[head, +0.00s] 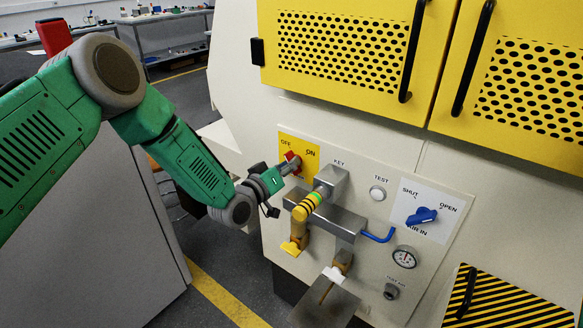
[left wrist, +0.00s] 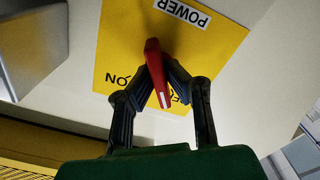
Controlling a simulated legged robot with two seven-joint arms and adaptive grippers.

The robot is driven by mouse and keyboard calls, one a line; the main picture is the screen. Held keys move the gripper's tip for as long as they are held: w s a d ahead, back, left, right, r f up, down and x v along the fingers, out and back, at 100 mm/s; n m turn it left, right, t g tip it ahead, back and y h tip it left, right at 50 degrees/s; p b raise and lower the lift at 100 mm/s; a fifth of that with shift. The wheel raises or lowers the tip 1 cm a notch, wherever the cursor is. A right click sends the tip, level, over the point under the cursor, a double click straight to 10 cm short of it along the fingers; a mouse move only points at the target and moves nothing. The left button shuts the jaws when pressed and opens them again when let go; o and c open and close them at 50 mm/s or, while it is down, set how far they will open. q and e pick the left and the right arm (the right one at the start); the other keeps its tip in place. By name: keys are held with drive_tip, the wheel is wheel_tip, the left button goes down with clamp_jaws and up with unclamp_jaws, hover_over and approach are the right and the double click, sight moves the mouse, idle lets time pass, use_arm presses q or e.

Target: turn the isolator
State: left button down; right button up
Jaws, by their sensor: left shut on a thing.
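The isolator is a red handle (head: 291,158) on a yellow plate (head: 312,158) marked OFF and ON, at the upper left of the machine's panel. In the left wrist view the red handle (left wrist: 156,72) stands out from the yellow plate (left wrist: 120,50), which reads POWER upside down. My left gripper (head: 285,168) reaches the handle from the left. In the left wrist view its two dark fingers (left wrist: 160,75) close on either side of the handle. My right gripper is not in view.
Right of the isolator are a KEY block (head: 331,180) with a yellow-banded part, a TEST button (head: 377,193), a blue AIR IN valve handle (head: 421,216) and a gauge (head: 404,257). Yellow perforated doors (head: 345,45) with black handles are above. A grey bracket (head: 325,302) juts out below.

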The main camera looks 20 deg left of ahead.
use_arm(q)
drive_tip(key=shift+w+a+r+n+b, duration=0.15)
drive_tip(key=shift+r+n+b, duration=0.05)
drive_tip(key=shift+n, duration=0.35)
drive_tip(key=shift+w+a+r+n+b, duration=0.1)
drive_tip(key=shift+r+n+b, duration=0.1)
drive_tip(key=shift+n, duration=0.35)
drive_tip(key=c, duration=1.8)
unclamp_jaws()
drive_tip(key=shift+o, duration=0.9)
drive_tip(key=shift+f, duration=0.25)
drive_tip(key=shift+s+a, duration=0.1)
drive_tip(key=v, duration=1.1)
drive_tip(key=shift+s+a, duration=0.15)
drive_tip(key=shift+s, duration=0.25)
drive_tip(key=shift+f, duration=0.15)
